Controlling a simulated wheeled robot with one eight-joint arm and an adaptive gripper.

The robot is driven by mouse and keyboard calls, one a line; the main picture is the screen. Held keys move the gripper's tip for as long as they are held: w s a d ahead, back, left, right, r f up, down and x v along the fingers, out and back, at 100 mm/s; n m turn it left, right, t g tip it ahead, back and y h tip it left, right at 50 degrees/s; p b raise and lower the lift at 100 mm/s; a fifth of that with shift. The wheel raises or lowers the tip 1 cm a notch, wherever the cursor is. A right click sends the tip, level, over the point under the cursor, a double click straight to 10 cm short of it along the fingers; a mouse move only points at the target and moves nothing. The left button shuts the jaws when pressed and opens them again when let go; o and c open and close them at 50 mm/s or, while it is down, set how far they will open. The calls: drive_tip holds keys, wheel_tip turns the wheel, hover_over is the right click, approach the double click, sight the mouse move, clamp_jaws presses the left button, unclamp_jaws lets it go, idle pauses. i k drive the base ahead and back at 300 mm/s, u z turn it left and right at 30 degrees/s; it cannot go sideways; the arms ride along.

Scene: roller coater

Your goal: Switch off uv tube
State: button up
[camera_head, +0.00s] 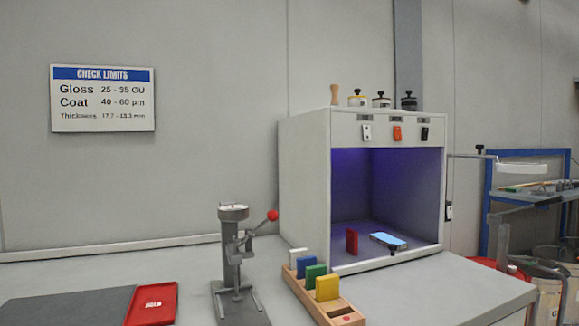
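A light-grey viewing cabinet (304,190) stands on the bench with its open front toward me. Its inside (350,190) glows violet; the tube itself is hidden behind the top panel. On that panel are a white switch (366,132), an orange-red switch (397,133) and a black switch (426,134), each below a small dark label too small to read. I cannot tell which one belongs to the UV tube. A red plate (351,241) stands inside the cabinet, beside a flat device with a pale blue face (388,240). My gripper is not in view.
A wooden rack (345,314) with several coloured plates stands before the cabinet. A gauge stand (233,255) with a red-knobbed lever is left of it. A red tray (152,305) lies further left. A lamp arm (515,168) reaches out at the right. Small pots (358,98) stand on the cabinet.

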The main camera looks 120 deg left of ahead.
sight(425, 129)
drive_tip(key=u, duration=3.9)
drive_tip(key=k, duration=1.3)
drive_tip(key=z, duration=0.45)
drive_tip(key=i, duration=0.6)
drive_tip(key=z, duration=0.65)
drive_tip(key=i, duration=1.35)
drive_tip(key=u, duration=0.15)
